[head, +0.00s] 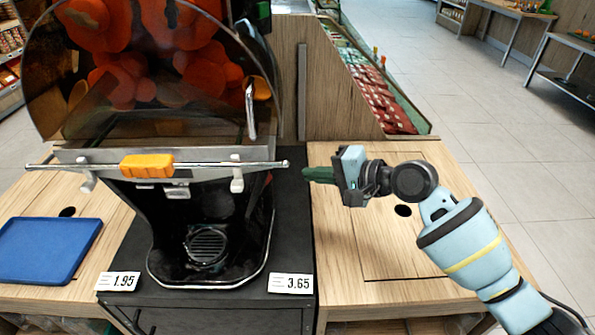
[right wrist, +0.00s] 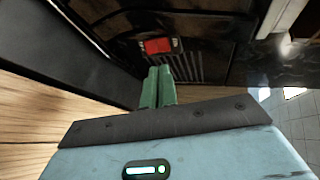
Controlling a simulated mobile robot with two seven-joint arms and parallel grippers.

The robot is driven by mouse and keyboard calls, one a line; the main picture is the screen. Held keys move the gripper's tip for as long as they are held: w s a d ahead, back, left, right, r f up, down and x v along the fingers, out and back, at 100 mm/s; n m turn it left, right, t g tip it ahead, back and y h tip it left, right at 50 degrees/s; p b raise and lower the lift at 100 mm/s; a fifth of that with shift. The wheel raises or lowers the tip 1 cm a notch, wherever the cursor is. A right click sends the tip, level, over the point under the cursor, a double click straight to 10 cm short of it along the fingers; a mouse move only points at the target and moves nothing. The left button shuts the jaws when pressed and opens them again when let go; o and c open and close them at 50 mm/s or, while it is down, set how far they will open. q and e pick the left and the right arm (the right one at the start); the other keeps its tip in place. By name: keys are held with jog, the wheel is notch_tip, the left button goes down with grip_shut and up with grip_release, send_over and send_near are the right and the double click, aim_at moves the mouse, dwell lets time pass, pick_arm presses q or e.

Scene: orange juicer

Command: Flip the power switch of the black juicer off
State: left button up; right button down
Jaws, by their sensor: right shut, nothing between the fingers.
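The black juicer (head: 160,225) stands on a dark cabinet, with a clear dark cover over oranges at its top. In the right wrist view, a red power switch (right wrist: 158,45) sits on the juicer's dark panel (right wrist: 205,25), beside vent slots. Which way the switch is set is too small to tell. The switch is hidden in the head view. My right gripper (head: 306,174) is to the right of the juicer, pointing left at its side. Its green fingers (right wrist: 159,74) are shut and empty, just below the switch in the wrist picture; contact cannot be told. My left gripper is not in view.
A blue tray (head: 48,250) lies on the wooden counter at the left. Price cards (head: 290,283) stand on the cabinet's front edge. A metal bar with an orange handle (head: 147,165) crosses the juicer's front. The right wooden counter (head: 350,255) is bare under my arm.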

jog(key=v, duration=0.3)
jog(key=shift+s+d+r, duration=0.15)
jog(key=shift+d, duration=0.15)
